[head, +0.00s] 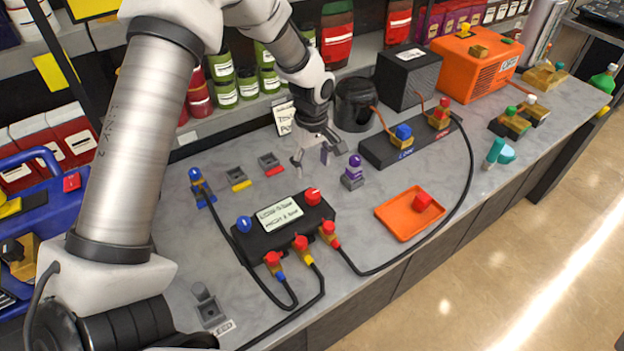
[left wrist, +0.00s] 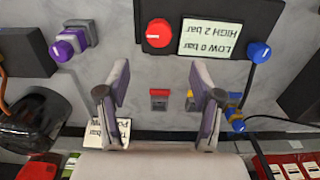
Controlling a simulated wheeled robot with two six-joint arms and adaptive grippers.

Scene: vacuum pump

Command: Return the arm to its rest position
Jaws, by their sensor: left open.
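My left arm comes in from the left of the head view and reaches over the grey bench. My left gripper (head: 312,162) is open and empty above the bench, behind the black control box (head: 283,219) with a blue and a red knob. The box shows upside down there (left wrist: 217,20). A purple-knobbed fitting (head: 353,171) stands to the right of the gripper. My right gripper is in neither view.
An orange tray (head: 398,224) with a red piece lies right of the box. Black hoses loop from the box. A dark block (head: 395,148) with blue and red fittings, a black cylinder (head: 356,103) and an orange machine (head: 477,60) stand farther back. Shelves of jars line the rear.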

